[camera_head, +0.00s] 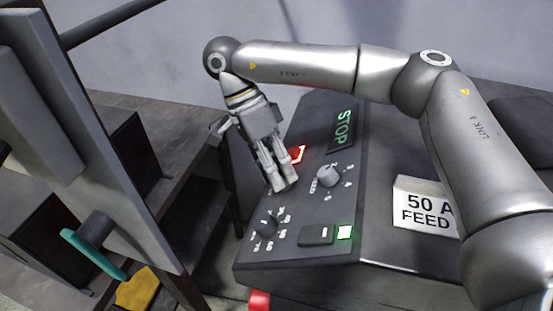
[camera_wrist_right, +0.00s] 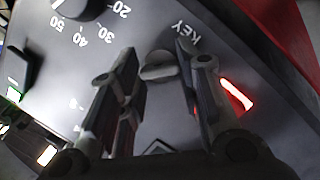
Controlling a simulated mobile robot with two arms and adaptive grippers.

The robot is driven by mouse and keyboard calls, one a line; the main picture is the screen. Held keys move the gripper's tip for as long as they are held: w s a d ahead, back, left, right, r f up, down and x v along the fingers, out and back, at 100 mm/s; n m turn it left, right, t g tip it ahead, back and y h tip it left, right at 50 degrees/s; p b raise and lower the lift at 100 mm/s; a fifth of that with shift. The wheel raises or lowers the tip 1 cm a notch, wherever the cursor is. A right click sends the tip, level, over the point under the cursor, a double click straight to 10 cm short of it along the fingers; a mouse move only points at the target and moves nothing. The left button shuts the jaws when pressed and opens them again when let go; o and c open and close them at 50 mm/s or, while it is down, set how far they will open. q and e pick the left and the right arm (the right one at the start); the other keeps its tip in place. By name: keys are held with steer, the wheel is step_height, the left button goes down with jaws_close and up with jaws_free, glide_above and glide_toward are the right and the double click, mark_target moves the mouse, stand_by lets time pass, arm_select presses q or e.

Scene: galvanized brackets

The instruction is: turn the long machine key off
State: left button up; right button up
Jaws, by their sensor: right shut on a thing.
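My right gripper (camera_head: 281,184) reaches down onto the sloped dark control panel (camera_head: 315,225), its fingertips at the panel face. In the right wrist view, a grey key (camera_wrist_right: 158,67) sits between the two fingertips (camera_wrist_right: 157,60), beside the printed word KEY. The gripper is shut on the key. In the head view the fingers hide the key. A red lit lamp (camera_wrist_right: 237,95) shows beside one finger; it is red in the head view too (camera_head: 297,154). My left gripper is not in view.
A 50 A FEED sign (camera_head: 424,207) stands right. A teal handle (camera_head: 92,252) is at left.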

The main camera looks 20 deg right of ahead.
steer(key=n+p, duration=0.1)
steer(key=n, duration=0.1)
steer(key=n+g+p, duration=0.1)
steer(key=n+p, duration=0.1)
steer(key=shift+w+r+p, duration=0.15)
steer(key=shift+r+p, duration=0.05)
steer(key=shift+p, duration=0.1)
steer(key=shift+a+f+n+g+h+p, duration=0.1)
steer(key=shift+n+g+h+p, duration=0.15)
steer(key=shift+n+p, duration=0.55)
steer(key=shift+f+n+g+h+p, duration=0.1)
steer(key=shift+n+g+h+p, duration=0.2)
steer(key=shift+n, duration=0.9)
steer(key=o, duration=1)
steer(key=shift+f, duration=0.1)
steer(key=shift+w, duration=0.1)
steer(key=v, duration=0.7)
steer(key=shift+w+a+r, duration=0.1)
steer(key=shift+r, duration=0.15)
